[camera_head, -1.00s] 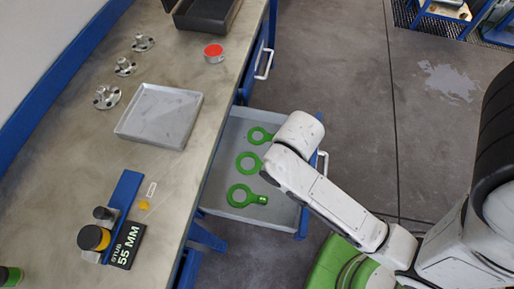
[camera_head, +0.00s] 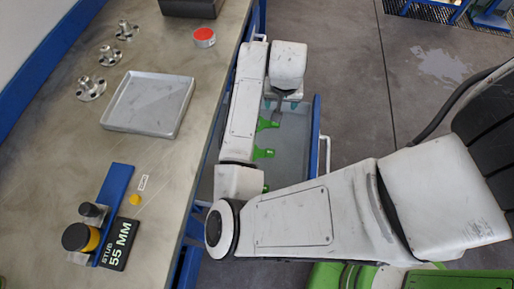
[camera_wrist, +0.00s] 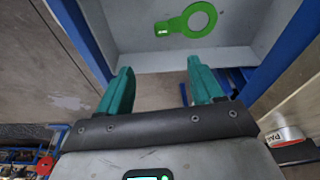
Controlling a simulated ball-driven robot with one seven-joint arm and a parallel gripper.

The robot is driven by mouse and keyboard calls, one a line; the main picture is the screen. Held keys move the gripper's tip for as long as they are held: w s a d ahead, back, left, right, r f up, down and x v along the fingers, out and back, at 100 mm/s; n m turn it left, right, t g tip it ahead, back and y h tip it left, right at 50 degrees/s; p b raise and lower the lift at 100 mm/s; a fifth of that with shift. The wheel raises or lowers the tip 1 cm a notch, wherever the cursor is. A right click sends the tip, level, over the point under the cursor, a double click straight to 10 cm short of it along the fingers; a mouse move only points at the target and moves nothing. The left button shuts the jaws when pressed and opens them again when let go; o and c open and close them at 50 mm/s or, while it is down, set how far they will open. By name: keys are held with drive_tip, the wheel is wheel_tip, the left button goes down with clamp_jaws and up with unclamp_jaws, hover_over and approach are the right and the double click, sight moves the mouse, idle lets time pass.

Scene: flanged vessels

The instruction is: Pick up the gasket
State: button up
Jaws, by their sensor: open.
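Green ring-shaped gaskets with tabs lie in a grey open drawer (camera_head: 290,148). In the head view my arm covers much of them; parts of a far gasket (camera_head: 267,124) and a middle gasket (camera_head: 263,153) show, and only a sliver of the near one. In the wrist view one whole gasket (camera_wrist: 176,26) lies on the drawer floor, its tab pointing left. My gripper (camera_head: 281,104) is over the far end of the drawer. In the wrist view its teal fingers (camera_wrist: 160,76) are apart and empty, with the gasket beyond them, not between them.
The drawer's wall (camera_wrist: 158,60) and blue frame lie close to my fingers. The workbench (camera_head: 150,160) beside it bears a grey tray (camera_head: 150,104), flanged parts (camera_head: 90,88), a red-topped can (camera_head: 204,37), and a blue stand (camera_head: 117,210) with a "STUB 55 MM" sign.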

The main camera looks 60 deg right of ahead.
drive_tip(key=s+a+f+g+y, duration=0.1)
drive_tip(key=s+a+f+y, duration=0.15)
drive_tip(key=a+f, duration=0.45)
hover_over(270, 152)
drive_tip(key=a, duration=0.1)
drive_tip(key=shift+s+f+p, duration=0.25)
drive_tip(key=shift+f+p, duration=0.05)
drive_tip(key=shift+f, duration=0.95)
drive_tip(key=shift+w+d+f, duration=0.1)
drive_tip(key=shift+d+f, duration=0.05)
drive_tip(key=shift+f, duration=0.85)
drive_tip(key=shift+w+d+f, duration=0.1)
drive_tip(key=shift+d+f, duration=0.1)
drive_tip(key=shift+f, duration=0.75)
drive_tip(key=shift+w+d+f, duration=0.1)
drive_tip(key=shift+d+f, duration=0.05)
drive_tip(key=shift+f, duration=0.85)
drive_tip(key=c, duration=1.1)
